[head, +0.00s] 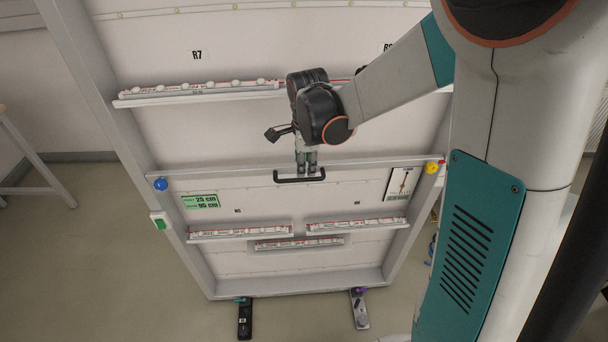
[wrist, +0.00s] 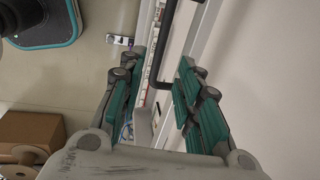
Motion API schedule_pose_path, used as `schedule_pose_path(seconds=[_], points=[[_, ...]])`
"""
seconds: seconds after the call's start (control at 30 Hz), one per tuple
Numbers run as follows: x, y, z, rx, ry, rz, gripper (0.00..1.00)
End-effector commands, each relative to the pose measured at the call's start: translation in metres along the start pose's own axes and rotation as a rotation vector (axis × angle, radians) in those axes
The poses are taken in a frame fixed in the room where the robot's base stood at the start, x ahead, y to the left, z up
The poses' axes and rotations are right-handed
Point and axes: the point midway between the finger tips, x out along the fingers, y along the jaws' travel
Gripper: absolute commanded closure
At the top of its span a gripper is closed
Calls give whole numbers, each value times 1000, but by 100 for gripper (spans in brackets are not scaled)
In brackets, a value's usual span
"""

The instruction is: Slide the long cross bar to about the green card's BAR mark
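The long cross bar (head: 225,168) is a pale rail spanning the tilted frame, with a black handle (head: 298,180) near its middle. The handle also shows in the wrist view (wrist: 154,66). The green card (head: 200,201) hangs below the bar at the left; I read "25 cm" and "95 cm", but its small words are too blurred. My gripper (head: 306,168) is at the handle, slightly right of its middle. In the wrist view its teal fingers (wrist: 158,80) stand apart, with the handle showing in the gap; I cannot tell whether they touch it.
A blue knob (head: 160,184) and a yellow knob (head: 432,168) sit by the bar's ends. A white gauge card (head: 404,183) hangs at the right. A tray (head: 200,97) with white items runs above; smaller trays (head: 240,234) sit below. A green switch (head: 159,221) is on the left post.

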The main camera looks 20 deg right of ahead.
Motion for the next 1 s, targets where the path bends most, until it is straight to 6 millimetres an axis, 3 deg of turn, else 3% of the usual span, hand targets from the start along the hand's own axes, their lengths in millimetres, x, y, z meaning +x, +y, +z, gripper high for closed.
schedule_pose_path(seconds=[0.1,0.3,0.77,0.9,1.0], points=[[25,0,0,0,0,0,69],[51,0,0,0,0,0,69],[60,0,0,-1,0,0,69],[60,0,0,-1,0,0,100],[60,0,0,-1,0,0,100]])
